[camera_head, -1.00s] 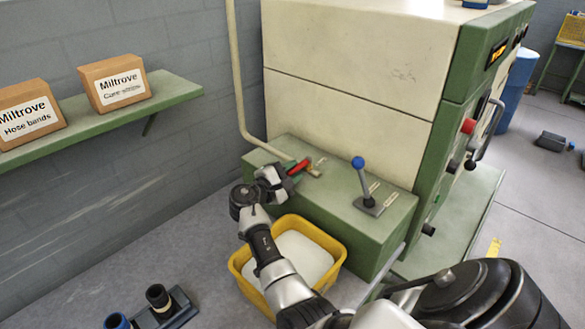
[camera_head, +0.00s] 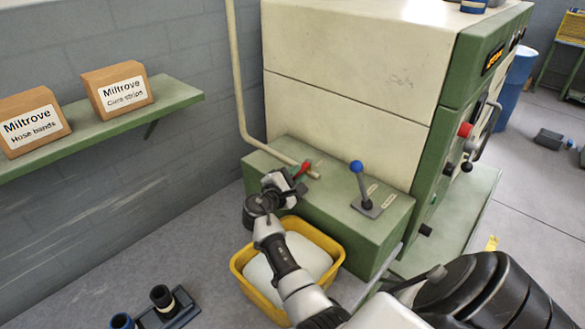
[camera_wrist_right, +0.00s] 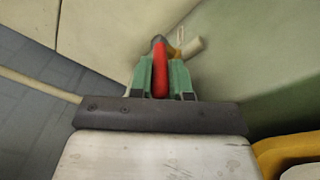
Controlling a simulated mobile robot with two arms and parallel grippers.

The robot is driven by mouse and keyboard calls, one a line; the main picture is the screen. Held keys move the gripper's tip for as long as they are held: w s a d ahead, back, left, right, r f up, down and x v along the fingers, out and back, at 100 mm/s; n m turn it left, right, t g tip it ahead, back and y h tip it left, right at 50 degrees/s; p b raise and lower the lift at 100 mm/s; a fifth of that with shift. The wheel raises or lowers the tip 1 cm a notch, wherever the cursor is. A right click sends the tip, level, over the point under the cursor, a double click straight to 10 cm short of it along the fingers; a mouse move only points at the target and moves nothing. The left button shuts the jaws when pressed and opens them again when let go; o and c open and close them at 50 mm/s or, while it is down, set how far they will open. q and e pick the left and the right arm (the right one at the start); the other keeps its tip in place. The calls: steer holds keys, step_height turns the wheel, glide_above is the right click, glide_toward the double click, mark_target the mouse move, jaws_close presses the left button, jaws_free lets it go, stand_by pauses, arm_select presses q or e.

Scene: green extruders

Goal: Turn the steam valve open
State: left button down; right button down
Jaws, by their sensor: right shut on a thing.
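The steam valve's red lever (camera_head: 301,170) sits at the back left of the green bench top, at the end of the cream pipe. In the right wrist view the red lever (camera_wrist_right: 160,72) stands between the two green fingers of my right gripper (camera_wrist_right: 161,78), which is shut on it. In the head view my right gripper (camera_head: 297,182) is at the lever, and the wrist hides part of the valve. My left gripper is not in view.
A blue-knobbed lever (camera_head: 358,168) stands on the green bench (camera_head: 330,203) to the right. A yellow tub (camera_head: 337,246) is below the arm. A shelf (camera_head: 178,97) with two boxes is on the left wall.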

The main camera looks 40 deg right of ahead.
steer(key=shift+s+d+n+t+p, duration=0.1)
steer(key=shift+s+n+t+p, duration=0.25)
steer(key=shift+n+t, duration=0.4)
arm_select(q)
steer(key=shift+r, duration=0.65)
arm_select(e)
steer(key=c, duration=1.4)
jaws_free()
steer(key=shift+o, duration=0.2)
